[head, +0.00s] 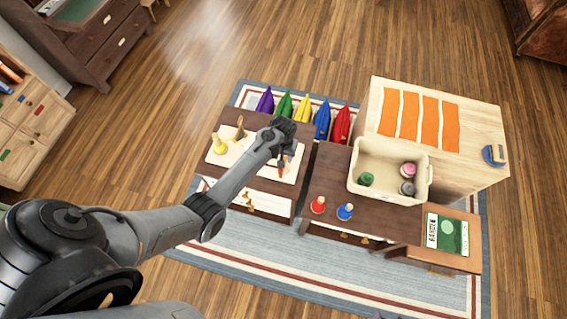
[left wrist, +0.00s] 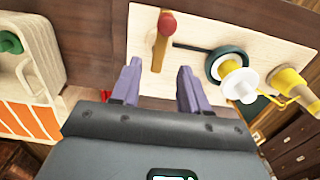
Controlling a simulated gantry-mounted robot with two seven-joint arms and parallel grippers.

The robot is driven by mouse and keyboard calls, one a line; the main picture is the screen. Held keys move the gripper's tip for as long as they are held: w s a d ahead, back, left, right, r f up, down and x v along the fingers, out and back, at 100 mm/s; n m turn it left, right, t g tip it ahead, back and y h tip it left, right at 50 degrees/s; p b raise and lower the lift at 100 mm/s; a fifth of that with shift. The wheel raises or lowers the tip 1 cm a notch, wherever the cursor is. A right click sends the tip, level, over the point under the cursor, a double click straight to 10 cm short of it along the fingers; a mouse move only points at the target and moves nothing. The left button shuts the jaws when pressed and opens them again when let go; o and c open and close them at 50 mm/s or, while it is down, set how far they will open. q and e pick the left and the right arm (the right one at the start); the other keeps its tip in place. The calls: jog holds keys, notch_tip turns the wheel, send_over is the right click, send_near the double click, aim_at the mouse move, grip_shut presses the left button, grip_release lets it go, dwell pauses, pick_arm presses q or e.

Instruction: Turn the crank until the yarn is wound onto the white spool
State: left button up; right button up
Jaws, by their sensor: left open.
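A pale winder board (head: 215,160) lies on the left dark table. In the left wrist view the board (left wrist: 205,22) carries a wooden crank with a red knob (left wrist: 167,23), a dark ring (left wrist: 212,62), a white spool (left wrist: 238,83) and a yellow yarn cone (left wrist: 288,82). The yellow cone (head: 219,145) also shows in the head view. My left gripper (head: 288,150) is over the board's right part. In the left wrist view its fingers (left wrist: 158,78) are apart, with the crank's wooden arm showing between their tips; contact cannot be told. My right gripper is not in view.
Several coloured cone-shaped items (head: 303,109) stand behind the left table. A cream bin (head: 360,187) with bottles stands on the right table. Orange strips (head: 407,114) lie on the pale cabinet.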

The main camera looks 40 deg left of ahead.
pick_arm(q)
jog(key=shift+f+b, duration=0.65)
jog(key=shift+f, duration=2.5)
grip_shut()
